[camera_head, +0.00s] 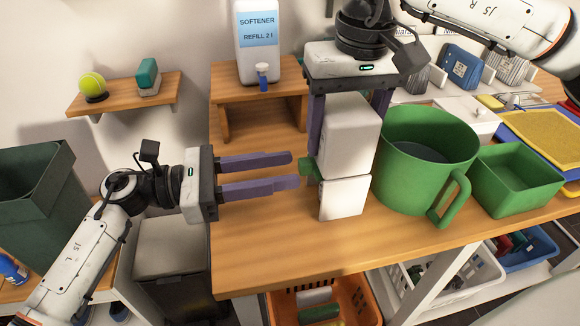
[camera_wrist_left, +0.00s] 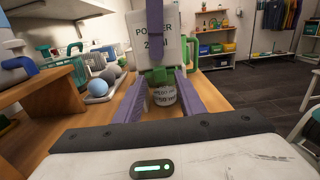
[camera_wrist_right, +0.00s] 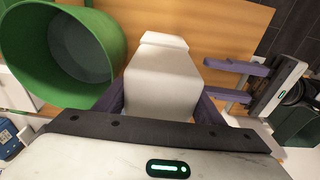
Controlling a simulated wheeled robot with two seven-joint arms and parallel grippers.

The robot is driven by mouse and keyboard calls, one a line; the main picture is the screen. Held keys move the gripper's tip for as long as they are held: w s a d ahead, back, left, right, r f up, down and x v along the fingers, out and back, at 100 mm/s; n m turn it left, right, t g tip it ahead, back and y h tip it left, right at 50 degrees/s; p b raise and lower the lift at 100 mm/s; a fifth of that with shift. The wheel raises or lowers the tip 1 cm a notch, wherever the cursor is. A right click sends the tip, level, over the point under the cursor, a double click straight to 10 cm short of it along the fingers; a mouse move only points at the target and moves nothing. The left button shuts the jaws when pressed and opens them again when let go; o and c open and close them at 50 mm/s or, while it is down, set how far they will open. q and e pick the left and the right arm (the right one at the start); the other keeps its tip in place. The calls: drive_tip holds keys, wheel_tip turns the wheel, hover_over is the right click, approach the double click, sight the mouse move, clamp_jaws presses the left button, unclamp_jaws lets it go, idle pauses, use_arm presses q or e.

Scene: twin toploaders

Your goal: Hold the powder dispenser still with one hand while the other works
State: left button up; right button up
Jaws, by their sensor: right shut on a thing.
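The powder dispenser (camera_head: 350,130) is a white box on a narrower white lower part, upright near the table's front edge. A green piece (camera_head: 308,168) sticks out of its left side. My right gripper (camera_head: 346,125) comes from above and is shut on its upper body, one finger on each side. My left gripper (camera_head: 294,170) is open and empty, its fingertips pointing right, just short of the green piece.
A big green jug (camera_head: 420,150) stands close to the dispenser's right, with a green tub (camera_head: 515,178) beyond it. A softener bottle (camera_head: 258,45) stands on a wooden riser (camera_head: 235,97) behind. The wooden table (camera_head: 250,240) is clear at front left.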

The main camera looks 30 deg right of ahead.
use_arm(q)
drive_tip(key=v, duration=0.9)
drive_tip(key=shift+a, duration=0.15)
drive_tip(key=shift+w, duration=0.1)
drive_tip(key=v, duration=0.8)
idle(1.0)
use_arm(e)
drive_tip(key=o, duration=1.4)
drive_tip(key=shift+o, duration=0.2)
drive_tip(key=r, duration=0.4)
drive_tip(key=s+r, duration=0.1)
drive_tip(key=r, duration=0.7)
drive_tip(key=shift+s+a, duration=0.15)
drive_tip(key=shift+s, duration=0.05)
